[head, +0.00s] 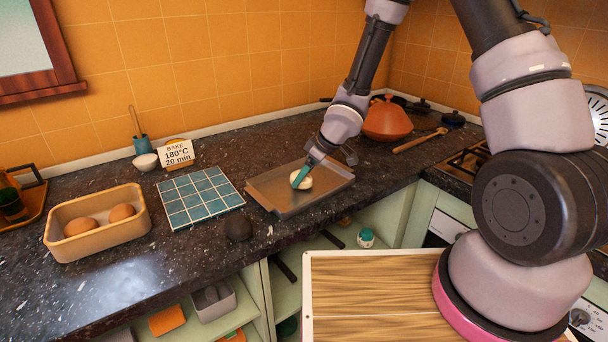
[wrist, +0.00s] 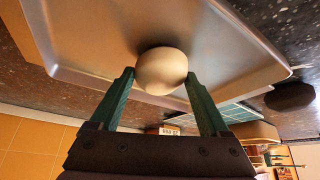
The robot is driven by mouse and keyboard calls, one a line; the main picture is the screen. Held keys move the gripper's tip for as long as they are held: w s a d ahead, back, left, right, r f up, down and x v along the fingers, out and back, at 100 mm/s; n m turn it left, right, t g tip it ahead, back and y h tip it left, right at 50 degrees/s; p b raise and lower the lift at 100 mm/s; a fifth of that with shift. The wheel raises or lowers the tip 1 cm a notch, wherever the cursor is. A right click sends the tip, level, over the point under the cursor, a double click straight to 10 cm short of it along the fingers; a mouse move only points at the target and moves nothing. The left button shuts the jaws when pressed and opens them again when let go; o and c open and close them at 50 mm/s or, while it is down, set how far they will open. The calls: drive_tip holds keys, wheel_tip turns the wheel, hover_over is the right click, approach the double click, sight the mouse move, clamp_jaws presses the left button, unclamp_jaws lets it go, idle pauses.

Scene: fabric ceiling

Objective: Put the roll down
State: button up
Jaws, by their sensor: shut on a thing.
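The roll (head: 302,179) is a small pale dough ball over the middle of a grey metal baking tray (head: 271,199). My gripper (head: 303,175) is shut on it from above and behind, with teal fingers. In the wrist view the roll (wrist: 162,71) sits between the two finger tips (wrist: 160,78), with the tray (wrist: 245,45) beyond it. The roll is at or very near the tray's surface; I cannot tell whether it touches. No other roll shows on the tray.
A teal tiled mat (head: 200,197) lies left of the tray, with a dark round object (head: 239,228) near its front corner. Further left, a tan bin (head: 97,245) holds two brown rolls. An orange tagine (head: 387,120) and a wooden spoon (head: 420,141) lie behind right.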

drive_tip(key=o, duration=1.2)
drive_tip(key=shift+f, duration=0.1)
